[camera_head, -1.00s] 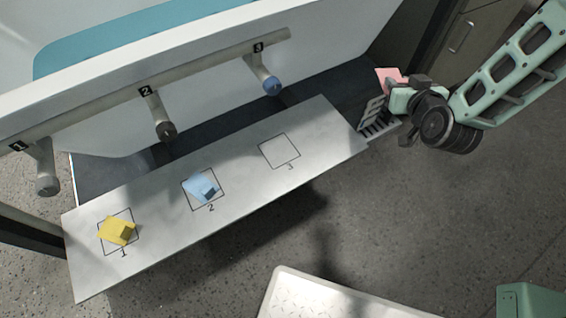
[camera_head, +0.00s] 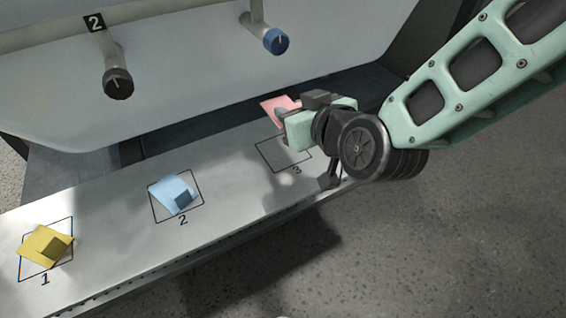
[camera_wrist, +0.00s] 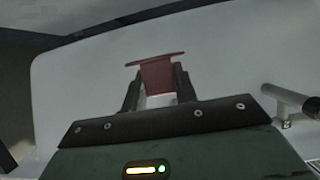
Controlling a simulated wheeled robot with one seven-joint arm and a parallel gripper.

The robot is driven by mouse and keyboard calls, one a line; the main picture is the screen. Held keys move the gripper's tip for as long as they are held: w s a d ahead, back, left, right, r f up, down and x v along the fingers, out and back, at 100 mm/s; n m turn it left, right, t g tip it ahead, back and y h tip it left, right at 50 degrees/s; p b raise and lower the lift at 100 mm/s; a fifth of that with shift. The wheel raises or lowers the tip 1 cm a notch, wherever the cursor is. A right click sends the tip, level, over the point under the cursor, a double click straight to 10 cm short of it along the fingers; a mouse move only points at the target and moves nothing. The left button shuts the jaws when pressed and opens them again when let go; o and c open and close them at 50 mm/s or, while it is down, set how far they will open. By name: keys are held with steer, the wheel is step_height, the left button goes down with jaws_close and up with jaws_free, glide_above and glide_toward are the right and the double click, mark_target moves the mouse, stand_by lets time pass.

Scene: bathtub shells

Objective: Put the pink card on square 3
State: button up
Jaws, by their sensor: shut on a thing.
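The pink card (camera_head: 277,107) is in my gripper (camera_head: 286,117), held above the bench around square 3 in the head view. In the wrist view the card (camera_wrist: 158,73) shows dark red between the two fingers of my gripper (camera_wrist: 159,88), which are shut on it. Square 3 (camera_head: 282,154) is a black outline on the pale bench, with its number at its lower right. It holds nothing, and my gripper hides its upper right part. How high the card is above the bench is hard to tell.
A yellow card (camera_head: 46,245) lies on square 1 and a light blue card (camera_head: 174,193) on square 2, each with a small block on it. Behind the bench (camera_head: 115,225) stands a white tub wall (camera_head: 190,75) with a black knob (camera_head: 118,83) and a blue knob (camera_head: 275,41).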

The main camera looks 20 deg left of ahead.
mark_target(291, 162)
steer(key=shift+s+a+f, duration=0.15)
steer(key=shift+f, duration=0.25)
step_height(291, 162, down, 9)
steer(key=b, duration=0.6)
steer(key=shift+f, duration=0.15)
steer(key=shift+f, duration=0.2)
steer(key=o, duration=0.9)
steer(key=shift+o, duration=0.2)
steer(key=shift+r, duration=0.1)
